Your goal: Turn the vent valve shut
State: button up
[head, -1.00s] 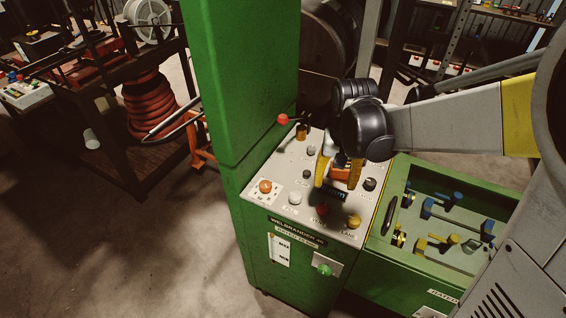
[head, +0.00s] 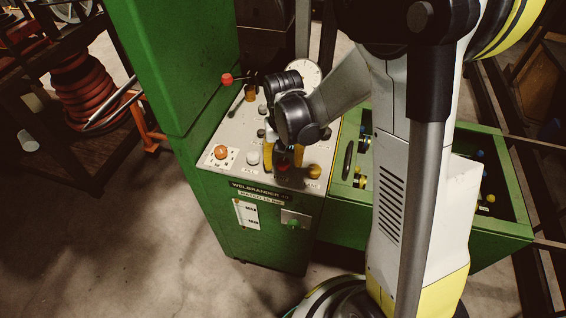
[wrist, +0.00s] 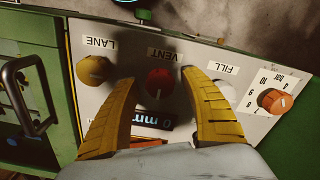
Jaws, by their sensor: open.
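The vent valve is a red knob (wrist: 159,88) labelled VENT on the light grey panel, in the middle of the wrist view. In the head view the red knob (head: 283,167) is at the panel's front, partly hidden by my gripper. My gripper (wrist: 158,76) is open, with its yellow fingers on either side of the red knob in the picture. The fingers hold nothing, and I cannot tell whether they touch it. In the head view my gripper (head: 283,155) points down over the panel's front row.
A yellow LANE knob (wrist: 93,70) and a white FILL knob (wrist: 227,92) flank the red knob. An orange dial (wrist: 274,101) lies beyond. A green bin (head: 500,236) is at the right.

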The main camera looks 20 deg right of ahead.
grip_shut()
jog(key=shift+n, duration=0.3)
jog(key=n+b, duration=0.1)
jog(key=n, duration=0.2)
jog(key=shift+n, duration=0.3)
jog(key=n, duration=0.4)
jog(key=shift+n+b, duration=0.3)
jog(key=shift+b, duration=0.1)
jog(key=n, duration=0.4)
jog(key=shift+b, duration=0.3)
jog(key=shift+n, duration=2.5)
